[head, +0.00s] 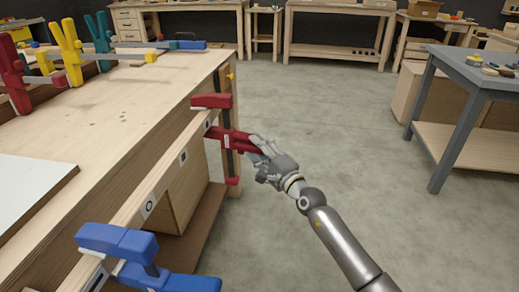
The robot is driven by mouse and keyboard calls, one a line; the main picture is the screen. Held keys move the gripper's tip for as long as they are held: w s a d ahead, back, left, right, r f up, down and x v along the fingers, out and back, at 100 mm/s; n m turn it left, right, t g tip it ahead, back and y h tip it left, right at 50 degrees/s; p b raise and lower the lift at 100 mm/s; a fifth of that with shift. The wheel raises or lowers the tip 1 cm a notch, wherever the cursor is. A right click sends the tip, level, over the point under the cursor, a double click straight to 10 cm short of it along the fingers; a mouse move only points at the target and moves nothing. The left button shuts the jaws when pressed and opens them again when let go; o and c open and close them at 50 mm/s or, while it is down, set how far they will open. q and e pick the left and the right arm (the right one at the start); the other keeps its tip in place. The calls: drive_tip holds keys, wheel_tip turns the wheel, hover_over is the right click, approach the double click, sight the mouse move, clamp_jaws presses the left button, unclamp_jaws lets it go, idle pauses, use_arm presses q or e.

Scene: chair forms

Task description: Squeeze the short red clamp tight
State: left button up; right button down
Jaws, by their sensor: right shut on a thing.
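The short red clamp (224,128) sits at the far right corner of the wooden workbench (165,85). Its upper jaw rests over the bench top, and its dark bar and red lower parts hang down beside the bench's edge. My right gripper (262,152) is shut on the clamp's red handle, which points right toward it. The gripper's fingers hide the end of the handle. My left gripper is not in view.
A blue clamp (125,243) is on the bench's near edge. Red, yellow and teal clamps (68,52) stand at the back left. A white board (30,190) lies on the bench. A grey table (480,72) stands at the right. The floor between is clear.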

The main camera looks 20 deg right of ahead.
drive_tip(key=shift+s, duration=0.1)
drive_tip(key=shift+s+d+f, duration=0.1)
drive_tip(key=shift+s+d, duration=0.5)
drive_tip(key=shift+s, duration=0.2)
drive_tip(key=c, duration=1)
unclamp_jaws()
drive_tip(key=shift+o, duration=1.3)
drive_tip(key=shift+r+p, duration=0.6)
drive_tip(key=shift+r, duration=0.1)
drive_tip(key=shift+w+a, duration=0.1)
drive_tip(key=shift+w, duration=0.05)
drive_tip(key=shift+w+a+f, duration=0.1)
drive_tip(key=shift+w+a, duration=0.4)
drive_tip(key=shift+w, duration=0.25)
